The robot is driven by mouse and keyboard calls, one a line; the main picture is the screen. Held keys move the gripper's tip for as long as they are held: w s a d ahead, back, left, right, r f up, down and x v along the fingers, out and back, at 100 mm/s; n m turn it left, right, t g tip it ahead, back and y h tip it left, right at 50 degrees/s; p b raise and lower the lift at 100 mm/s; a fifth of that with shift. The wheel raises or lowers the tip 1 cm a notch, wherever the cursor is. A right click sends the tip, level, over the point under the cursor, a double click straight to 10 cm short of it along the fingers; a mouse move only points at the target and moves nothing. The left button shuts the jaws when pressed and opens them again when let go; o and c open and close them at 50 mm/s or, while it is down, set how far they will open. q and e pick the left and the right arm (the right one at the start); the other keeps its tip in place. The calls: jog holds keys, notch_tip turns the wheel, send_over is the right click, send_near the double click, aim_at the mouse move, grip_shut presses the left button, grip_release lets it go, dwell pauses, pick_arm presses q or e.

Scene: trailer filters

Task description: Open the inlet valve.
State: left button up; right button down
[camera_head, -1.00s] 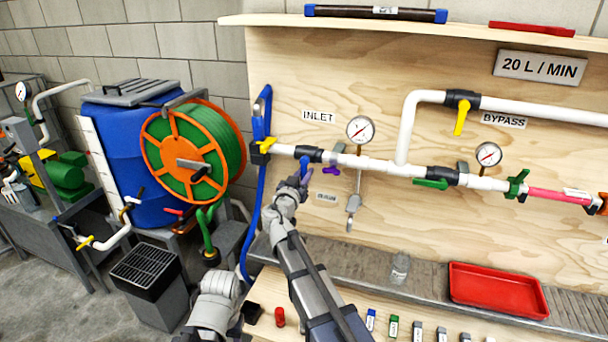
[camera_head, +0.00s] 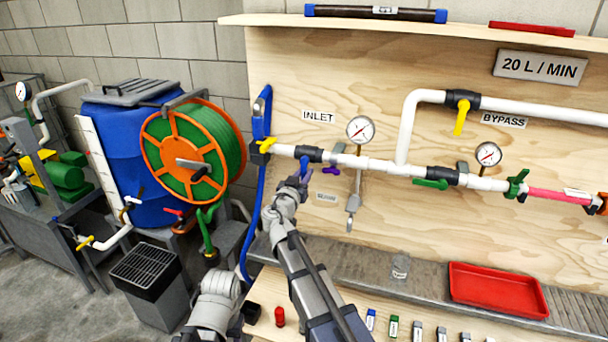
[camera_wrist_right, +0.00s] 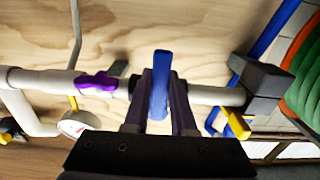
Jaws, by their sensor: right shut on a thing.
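The inlet valve is a black body (camera_head: 309,154) on the white pipe below the INLET label (camera_head: 319,117). Its blue lever (camera_head: 305,167) points down from the pipe in the head view. My right gripper (camera_head: 297,182) is at this lever and partly hides it. In the right wrist view the blue lever (camera_wrist_right: 160,85) stands between the two dark fingers of my right gripper (camera_wrist_right: 161,103), crosswise to the pipe. The fingers are shut on it.
A purple handle (camera_head: 331,170) and a pressure gauge (camera_head: 360,130) are just right of the valve. A yellow handle (camera_head: 265,145) and blue hose (camera_head: 256,200) are to its left. A red tray (camera_head: 497,290) lies below on the right.

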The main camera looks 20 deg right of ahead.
aim_at(320, 159)
pick_arm(q)
jog(key=r+p, duration=0.4)
jog(key=shift+s+d, duration=0.25)
jog(key=shift+d, duration=0.1)
pick_arm(e)
jog(key=d+r+n, duration=0.1)
jog(key=n, duration=0.5)
jog(key=s+d+r+n, duration=0.1)
jog(key=n, duration=0.4)
jog(key=s+d+r+n, duration=0.1)
jog(key=r+n, duration=0.1)
jog(key=n, duration=0.4)
jog(key=shift+s+d+n, duration=0.15)
jog(key=shift+n, duration=0.15)
jog(key=shift+r, duration=0.1)
jog(key=c, duration=0.7)
grip_release()
jog(key=shift+c, duration=0.2)
jog(key=v, duration=0.7)
jog(key=shift+s+a, duration=0.25)
jog(key=shift+s, duration=0.1)
